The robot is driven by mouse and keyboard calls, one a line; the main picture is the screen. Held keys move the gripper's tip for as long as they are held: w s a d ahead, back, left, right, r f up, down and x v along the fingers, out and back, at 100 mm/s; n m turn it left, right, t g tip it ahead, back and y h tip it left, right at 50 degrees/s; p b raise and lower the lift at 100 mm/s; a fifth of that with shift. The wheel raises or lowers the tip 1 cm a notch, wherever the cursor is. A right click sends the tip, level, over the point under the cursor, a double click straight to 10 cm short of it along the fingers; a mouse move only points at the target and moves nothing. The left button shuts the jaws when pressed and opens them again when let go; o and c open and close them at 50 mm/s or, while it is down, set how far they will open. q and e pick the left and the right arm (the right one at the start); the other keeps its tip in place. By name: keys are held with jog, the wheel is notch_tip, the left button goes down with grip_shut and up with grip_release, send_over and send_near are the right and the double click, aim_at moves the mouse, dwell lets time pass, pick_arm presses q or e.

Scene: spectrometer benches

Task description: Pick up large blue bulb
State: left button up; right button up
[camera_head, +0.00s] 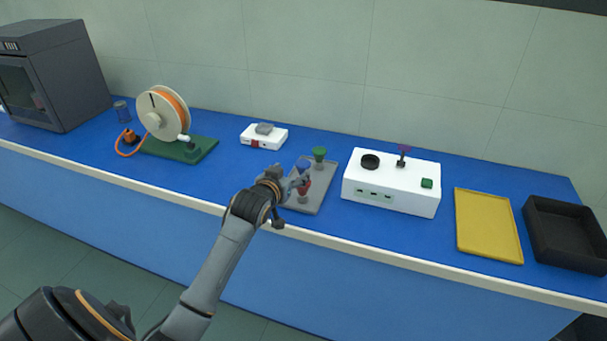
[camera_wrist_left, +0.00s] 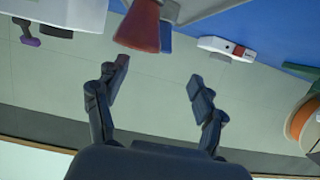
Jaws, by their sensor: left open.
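The blue bulb (camera_head: 303,164) sits on a grey tray (camera_head: 319,201) on the bench, between a green bulb (camera_head: 319,153) and a red bulb (camera_head: 305,186). My left gripper (camera_head: 293,183) is at the tray's left side, close to the red and blue bulbs, and partly covers that area. In the left wrist view my left gripper (camera_wrist_left: 157,74) is open and empty. There the red bulb (camera_wrist_left: 139,28) is in front of the blue bulb (camera_wrist_left: 166,38), which shows only in part. My right gripper is not in view.
A white box (camera_head: 390,192) with a purple bulb (camera_head: 403,150) stands right of the tray. A yellow tray (camera_head: 488,226) and a black bin (camera_head: 565,235) are farther right. A cable reel (camera_head: 162,115) and a small white device (camera_head: 263,138) are to the left.

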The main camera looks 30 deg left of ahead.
aim_at(302, 164)
pick_arm(q)
jog(key=x, duration=0.2)
jog(key=shift+w+f, duration=0.1)
jog(key=shift+w, duration=0.15)
jog(key=shift+d+p+x, duration=0.1)
jog(key=shift+p+x, duration=0.1)
jog(key=shift+x, duration=1.1)
jog(key=shift+d+p+x, duration=0.15)
jog(key=shift+x, duration=1.15)
jog(key=shift+f, duration=0.1)
jog(key=shift+c, duration=0.2)
jog(key=c, duration=1.2)
